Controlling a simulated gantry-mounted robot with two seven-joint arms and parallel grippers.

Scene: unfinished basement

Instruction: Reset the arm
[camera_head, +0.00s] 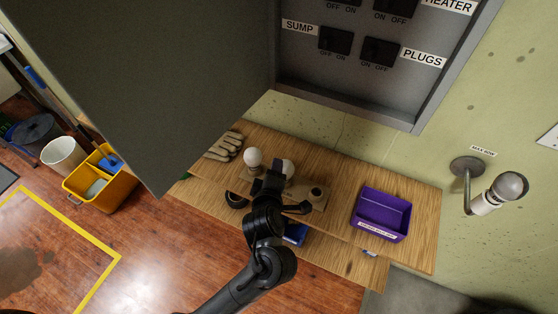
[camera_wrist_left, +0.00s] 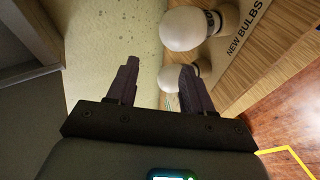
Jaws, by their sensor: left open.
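My left gripper (camera_head: 272,172) is over the wooden shelf in the head view, with its arm coming in from the lower left. In the left wrist view its two dark fingers (camera_wrist_left: 160,82) stand apart with nothing held between them. A white bulb (camera_wrist_left: 183,28) stands in a wooden holder labelled NEW BULBS (camera_wrist_left: 245,35), beyond and to the right of the fingers. A second bulb (camera_wrist_left: 174,74) is partly hidden behind the right finger. In the head view one bulb (camera_head: 252,158) shows left of the gripper and another (camera_head: 288,168) is partly covered by it. My right gripper is not in view.
A purple bin (camera_head: 382,214) stands on the shelf (camera_head: 425,225) to the right, and gloves (camera_head: 224,146) lie at its left end. An open grey panel door (camera_head: 150,80) hangs at the upper left. A wall lamp (camera_head: 468,170) holds a bulb (camera_head: 509,186) at the right.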

